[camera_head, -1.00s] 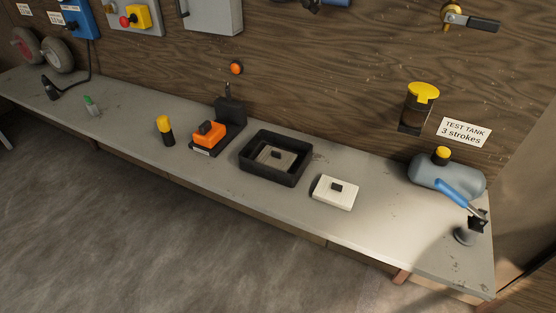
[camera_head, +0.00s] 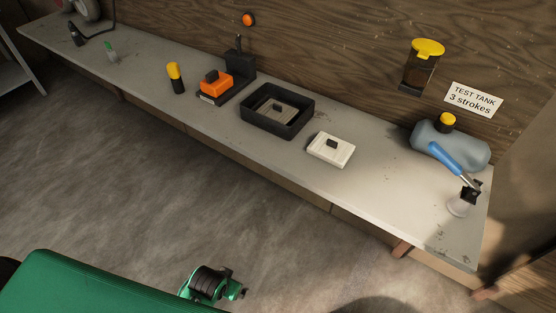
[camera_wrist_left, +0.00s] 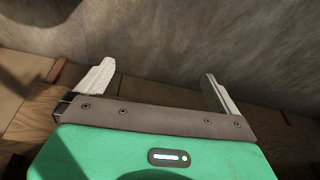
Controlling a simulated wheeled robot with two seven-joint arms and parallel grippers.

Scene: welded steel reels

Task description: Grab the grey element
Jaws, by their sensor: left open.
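A grey element (camera_head: 266,108) with a small dark knob on top lies inside a black open tray (camera_head: 304,118) on the workbench. The tray's walls stand around it. A similar white element (camera_head: 331,149) with a dark knob lies on the bench right of the tray. My left gripper (camera_wrist_left: 157,76) is open in the left wrist view, with its two pale fingers wide apart and nothing between them. It is away from the grey element, which the wrist view does not show. My right gripper is not in view.
The grey bench (camera_head: 385,190) has free room around the white element. An orange device (camera_head: 215,84) and a yellow-topped black cylinder (camera_head: 176,78) stand left of the tray. A grey-blue tank (camera_head: 450,148) with a blue-handled lever (camera_head: 445,157) stands at the right end.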

